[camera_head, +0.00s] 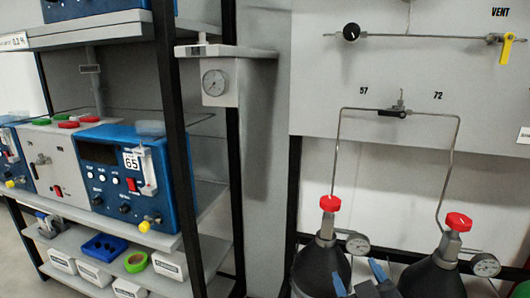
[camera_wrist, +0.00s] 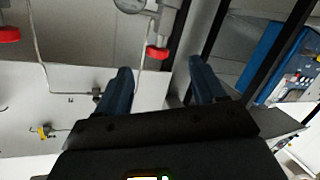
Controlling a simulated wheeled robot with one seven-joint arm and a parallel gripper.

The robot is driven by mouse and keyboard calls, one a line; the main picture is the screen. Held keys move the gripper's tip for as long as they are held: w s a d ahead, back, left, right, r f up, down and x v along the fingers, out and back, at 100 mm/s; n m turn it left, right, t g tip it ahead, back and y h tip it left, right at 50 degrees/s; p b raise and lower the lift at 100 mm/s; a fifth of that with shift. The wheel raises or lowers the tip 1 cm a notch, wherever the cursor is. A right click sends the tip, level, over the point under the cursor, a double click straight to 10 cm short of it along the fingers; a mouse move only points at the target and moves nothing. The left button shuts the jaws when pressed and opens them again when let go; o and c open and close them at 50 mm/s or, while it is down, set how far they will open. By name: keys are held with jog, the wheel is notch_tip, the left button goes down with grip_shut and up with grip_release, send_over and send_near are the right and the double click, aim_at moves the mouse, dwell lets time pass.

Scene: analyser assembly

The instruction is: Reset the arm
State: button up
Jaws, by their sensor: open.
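My gripper (camera_head: 360,278) shows at the bottom of the head view, its blue fingertips in front of the dark gas cylinders. In the wrist view its two blue fingers (camera_wrist: 158,88) stand well apart with nothing between them. The gripper is open and empty. The wrist view is turned over, with the red cylinder knobs near its top. Most of my arm is out of the head view.
Two dark cylinders (camera_head: 318,268) with red knobs (camera_head: 330,203) and gauges stand at the lower right, tubes rising to the wall panel (camera_head: 400,70). A shelf rack at the left holds a blue analyser (camera_head: 110,180), a green tape roll (camera_head: 136,262) and white boxes (camera_head: 95,273).

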jog(key=s+d+f+m, duration=0.1)
jog(key=s+f, duration=0.3)
jog(key=s, duration=0.8)
jog(key=s+d+f+m, duration=0.1)
jog(key=s+f, duration=0.2)
jog(key=s, duration=0.9)
jog(key=s+r+m, duration=0.1)
jog(key=s+r, duration=0.2)
jog(key=s, duration=0.6)
jog(key=s+d+r+m+g, duration=0.1)
jog(key=s+r, duration=0.3)
jog(key=s, duration=0.5)
jog(key=shift+s+d+m, duration=0.3)
jog(key=shift+s, duration=0.05)
